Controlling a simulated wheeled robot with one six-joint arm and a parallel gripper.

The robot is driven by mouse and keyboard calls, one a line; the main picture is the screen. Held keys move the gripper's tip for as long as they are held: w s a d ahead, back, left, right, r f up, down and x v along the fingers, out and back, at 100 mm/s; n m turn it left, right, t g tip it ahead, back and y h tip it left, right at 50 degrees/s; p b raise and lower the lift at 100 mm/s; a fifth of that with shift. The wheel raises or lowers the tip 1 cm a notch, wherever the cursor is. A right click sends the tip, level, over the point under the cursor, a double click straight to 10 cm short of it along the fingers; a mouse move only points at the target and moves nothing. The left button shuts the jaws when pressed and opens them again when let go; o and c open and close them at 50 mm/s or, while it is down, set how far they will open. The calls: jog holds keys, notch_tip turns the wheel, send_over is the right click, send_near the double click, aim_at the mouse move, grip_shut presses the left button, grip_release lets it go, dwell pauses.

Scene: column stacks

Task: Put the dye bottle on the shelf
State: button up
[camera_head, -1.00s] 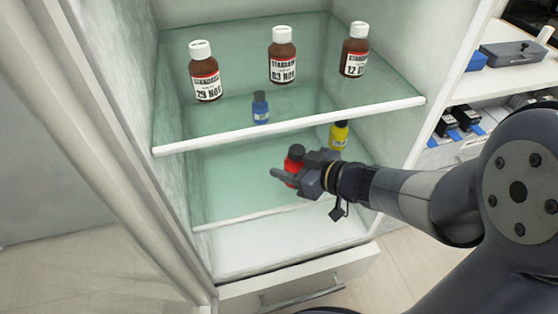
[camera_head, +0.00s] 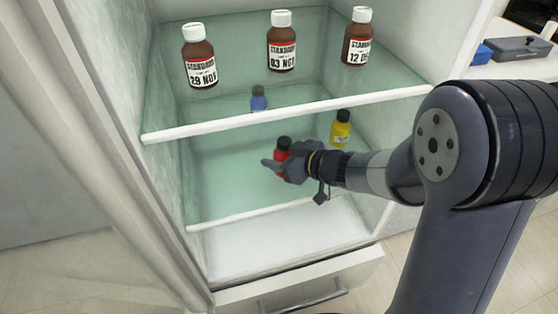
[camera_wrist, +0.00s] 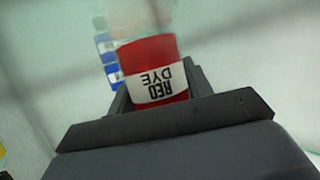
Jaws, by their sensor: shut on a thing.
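The red dye bottle (camera_head: 281,152) has a black cap and stands between the fingers of my gripper (camera_head: 277,166). My gripper is shut on it. In the wrist view the bottle's label reads "RED DYE" (camera_wrist: 155,84), upside down, and the jaws (camera_wrist: 160,112) close around its body. The bottle is inside the cabinet, over the lower glass shelf (camera_head: 225,195). I cannot tell whether its base touches the glass. The gripper hides its lower part.
A blue bottle (camera_head: 259,100) stands at the back and a yellow bottle (camera_head: 341,129) at the right of the lower shelf. Brown bottles (camera_head: 199,60) stand on the upper glass shelf, whose white front edge (camera_head: 290,115) runs above my gripper. The lower shelf's left part is clear.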

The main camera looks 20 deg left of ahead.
jog(key=shift+r, duration=0.1)
jog(key=shift+s+d+f, duration=0.15)
jog(key=shift+s+f, duration=0.05)
jog(key=shift+f, duration=0.55)
jog(key=o, duration=1.1)
jog(key=shift+f+b, duration=0.2)
jog(key=shift+b, duration=0.1)
jog(key=shift+r, duration=0.1)
jog(key=shift+d+r+p, duration=0.1)
jog(key=shift+r+p, duration=0.3)
jog(key=shift+r, duration=0.2)
jog(key=p+v, duration=0.1)
jog(key=v, duration=0.3)
jog(key=p+v, duration=0.1)
jog(key=v, duration=0.2)
jog(key=p+v, duration=0.1)
jog(key=v, duration=0.3)
jog(key=shift+d+r, duration=0.2)
jog(key=shift+r, duration=0.3)
